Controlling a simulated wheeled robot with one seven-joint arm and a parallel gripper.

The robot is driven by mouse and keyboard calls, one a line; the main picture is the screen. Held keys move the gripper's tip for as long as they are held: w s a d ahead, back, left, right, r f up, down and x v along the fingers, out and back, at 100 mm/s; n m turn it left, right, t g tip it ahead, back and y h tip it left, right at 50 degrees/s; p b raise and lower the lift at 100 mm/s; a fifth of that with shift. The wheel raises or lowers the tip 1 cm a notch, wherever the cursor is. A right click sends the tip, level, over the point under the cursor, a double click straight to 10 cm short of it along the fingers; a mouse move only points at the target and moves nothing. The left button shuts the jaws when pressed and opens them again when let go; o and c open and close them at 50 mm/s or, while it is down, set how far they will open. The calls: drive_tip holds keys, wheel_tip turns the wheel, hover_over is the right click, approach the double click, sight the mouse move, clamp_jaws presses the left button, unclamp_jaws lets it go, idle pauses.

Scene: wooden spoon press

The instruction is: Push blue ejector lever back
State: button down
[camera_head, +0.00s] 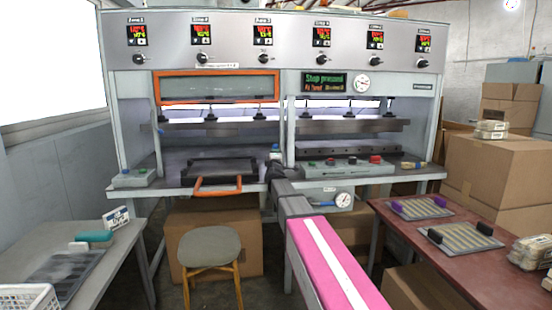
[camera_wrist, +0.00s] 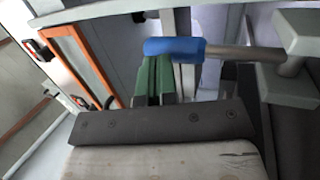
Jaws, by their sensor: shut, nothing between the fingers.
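The blue ejector lever (camera_wrist: 175,47) shows in the wrist view as a blue sleeve on a grey metal rod that runs right to a grey block. In the head view a small blue patch (camera_head: 275,149), seemingly the lever's grip, shows at the middle of the press, just beyond my gripper (camera_head: 276,170). In the wrist view the green fingers of my gripper (camera_wrist: 158,68) are shut with nothing between them. Their tips lie at the left part of the blue sleeve and appear to meet it; exact contact is hard to tell.
The press has an orange-framed guard (camera_head: 217,73) at upper left and a tray with an orange handle (camera_head: 218,193) below. A button panel (camera_head: 348,168) lies right of my gripper. A stool (camera_head: 209,249) stands in front, with side tables left and right.

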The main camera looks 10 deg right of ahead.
drive_tip(key=shift+w+r, duration=0.25)
drive_tip(key=shift+w, duration=0.35)
drive_tip(key=shift+w+r, duration=0.15)
drive_tip(key=shift+w, duration=0.1)
drive_tip(key=shift+s, duration=0.1)
